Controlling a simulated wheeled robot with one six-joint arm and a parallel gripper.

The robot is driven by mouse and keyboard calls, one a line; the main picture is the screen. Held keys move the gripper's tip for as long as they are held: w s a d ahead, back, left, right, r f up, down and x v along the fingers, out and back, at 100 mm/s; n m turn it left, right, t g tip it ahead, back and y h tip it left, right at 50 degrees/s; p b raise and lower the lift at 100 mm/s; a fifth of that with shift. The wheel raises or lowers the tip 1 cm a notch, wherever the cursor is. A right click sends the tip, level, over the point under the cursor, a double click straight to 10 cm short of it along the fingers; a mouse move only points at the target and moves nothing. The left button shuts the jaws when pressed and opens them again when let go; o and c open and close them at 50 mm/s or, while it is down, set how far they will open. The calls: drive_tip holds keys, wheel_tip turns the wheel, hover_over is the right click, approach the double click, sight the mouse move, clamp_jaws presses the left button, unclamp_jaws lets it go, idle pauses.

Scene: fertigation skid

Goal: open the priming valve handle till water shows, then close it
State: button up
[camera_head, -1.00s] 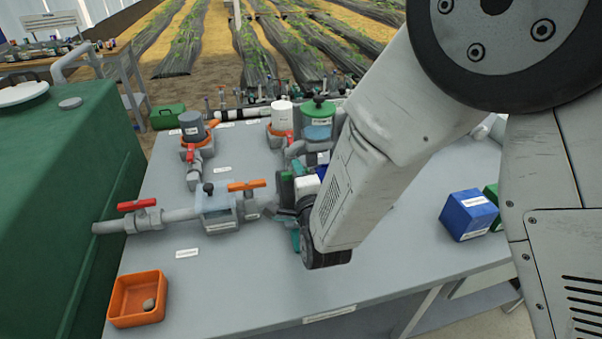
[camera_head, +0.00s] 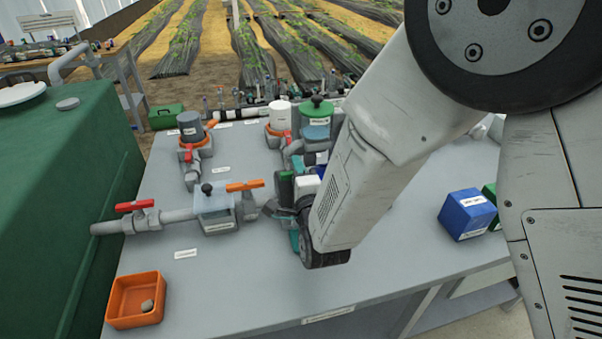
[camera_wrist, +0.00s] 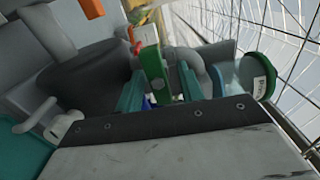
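A green handle (camera_wrist: 153,68) stands between the two teal fingers of my gripper (camera_wrist: 160,88) in the wrist view. The fingers are apart, with a visible gap on the right side of the handle; contact is not clear. In the head view my gripper is low over the bench, mostly hidden behind my forearm, and a green upright piece (camera_head: 285,186) shows just left of it. A pump pot with a green lid (camera_head: 317,110) stands behind; its clear bowl also shows in the wrist view (camera_wrist: 250,78). I cannot make out water in it.
A clear-lidded strainer (camera_head: 214,205) with an orange handle (camera_head: 245,185) and a red-handled valve (camera_head: 137,206) lie left on the pipe. An orange tray (camera_head: 125,318) holds a grey stone. Blue box (camera_head: 467,215) is at right. The front of the bench (camera_head: 235,285) is clear.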

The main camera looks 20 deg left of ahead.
drive_tip(key=shift+s, duration=0.1)
drive_tip(key=v, duration=0.7)
drive_tip(key=shift+s, duration=0.3)
drive_tip(key=shift+d, duration=0.15)
drive_tip(key=shift+w, duration=0.1)
